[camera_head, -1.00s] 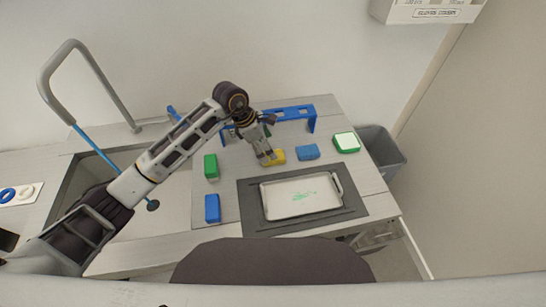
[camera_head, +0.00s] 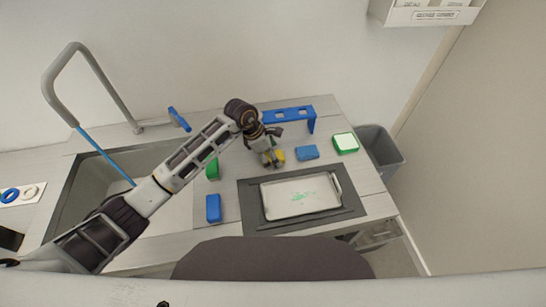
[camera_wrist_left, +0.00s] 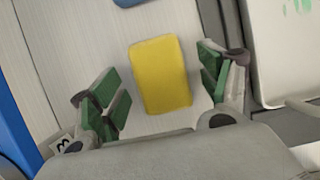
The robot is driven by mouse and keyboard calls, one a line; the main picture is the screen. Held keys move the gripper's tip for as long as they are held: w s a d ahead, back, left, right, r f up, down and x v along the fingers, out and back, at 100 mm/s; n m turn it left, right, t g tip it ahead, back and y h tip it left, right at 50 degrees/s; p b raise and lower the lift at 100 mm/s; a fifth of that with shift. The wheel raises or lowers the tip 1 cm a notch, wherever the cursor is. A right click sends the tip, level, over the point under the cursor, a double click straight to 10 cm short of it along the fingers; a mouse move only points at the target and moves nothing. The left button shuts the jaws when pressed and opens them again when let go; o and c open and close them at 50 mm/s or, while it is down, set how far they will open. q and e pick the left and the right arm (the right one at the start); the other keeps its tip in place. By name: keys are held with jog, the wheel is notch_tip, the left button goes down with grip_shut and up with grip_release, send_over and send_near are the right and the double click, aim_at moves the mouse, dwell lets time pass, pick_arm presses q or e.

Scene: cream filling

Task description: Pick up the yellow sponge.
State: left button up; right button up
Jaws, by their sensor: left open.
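The yellow sponge (camera_wrist_left: 160,75) lies flat on the light countertop in the left wrist view. It sits between the green-padded fingers of my left gripper (camera_wrist_left: 160,88), with a gap on both sides. The fingers are open and apart from it. In the head view, my left gripper (camera_head: 272,162) is over the sponge (camera_head: 279,155) and hides part of it. My right gripper does not show.
A blue sponge (camera_head: 307,153) lies just right of the yellow one. A metal tray (camera_head: 334,203) with green smears sits on a dark mat (camera_head: 250,217) in front. A green block (camera_head: 212,171) and a blue block (camera_head: 213,208) lie left.

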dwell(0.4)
pick_arm(q)
jog(key=c, duration=1)
jog(key=shift+r, duration=0.2)
jog(key=shift+r+b, duration=0.9)
jog(key=shift+r, duration=3.95)
